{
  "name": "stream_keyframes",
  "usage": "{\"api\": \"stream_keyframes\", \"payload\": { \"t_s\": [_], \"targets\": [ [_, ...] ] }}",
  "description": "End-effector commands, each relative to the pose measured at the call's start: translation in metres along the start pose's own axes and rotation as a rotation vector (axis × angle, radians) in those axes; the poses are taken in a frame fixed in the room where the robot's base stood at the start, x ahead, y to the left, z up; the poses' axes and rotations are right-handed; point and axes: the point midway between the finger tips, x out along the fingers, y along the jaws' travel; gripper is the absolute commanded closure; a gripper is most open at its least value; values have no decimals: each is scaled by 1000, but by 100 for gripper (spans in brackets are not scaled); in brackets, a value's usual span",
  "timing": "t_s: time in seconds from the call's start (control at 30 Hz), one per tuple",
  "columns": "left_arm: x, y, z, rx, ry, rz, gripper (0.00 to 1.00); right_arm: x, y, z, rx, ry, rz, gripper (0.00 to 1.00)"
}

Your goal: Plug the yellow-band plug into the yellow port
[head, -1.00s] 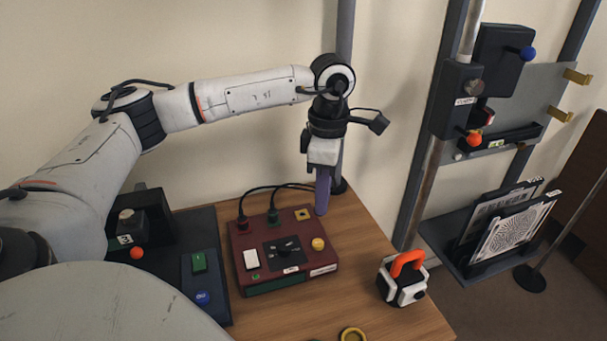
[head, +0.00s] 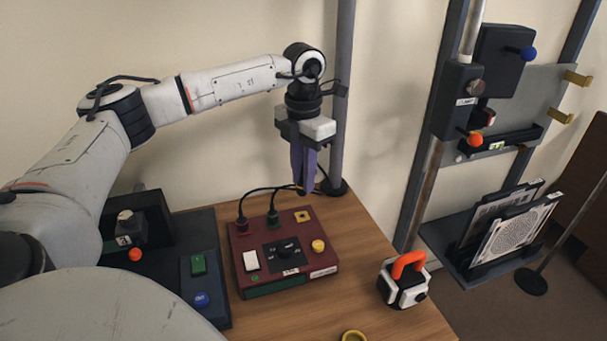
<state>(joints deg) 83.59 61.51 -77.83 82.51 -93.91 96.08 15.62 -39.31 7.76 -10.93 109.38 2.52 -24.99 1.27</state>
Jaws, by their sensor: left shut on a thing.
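The dark red box (head: 320,258) stands on the wooden table. Its yellow port (head: 302,216) is a yellow square with a dark hole at the back right of the top face, uncovered. My left gripper (head: 302,186), with purple fingers pointing down, is just behind and above this port, apart from the box. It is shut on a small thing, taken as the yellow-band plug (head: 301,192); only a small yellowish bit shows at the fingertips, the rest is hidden. My right gripper is not in view.
Two plugs with black cables, one red (head: 241,224) and one green (head: 272,216), sit in the box's back left. A yellow knob (head: 318,246) is on its right. A white block with an orange handle (head: 408,262) stands right. A grey post (head: 341,100) rises behind the gripper.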

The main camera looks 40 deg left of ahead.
Motion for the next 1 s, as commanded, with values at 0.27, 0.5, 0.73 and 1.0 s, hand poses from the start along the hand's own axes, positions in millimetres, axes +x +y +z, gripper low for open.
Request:
{"api": "stream_keyframes", "payload": {
  "t_s": [0.27, 0.5, 0.73, 1.0],
  "targets": [
    [21, 0, 0, 1, 0, 0, 100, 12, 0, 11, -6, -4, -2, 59],
    [45, 0, 0, 1, 0, 0, 100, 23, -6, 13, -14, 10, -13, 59],
    [56, 0, 0, 1, 0, 0, 100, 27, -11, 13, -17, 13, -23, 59],
    [56, 0, 0, 1, 0, 0, 100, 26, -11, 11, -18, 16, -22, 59]
  ]
}}
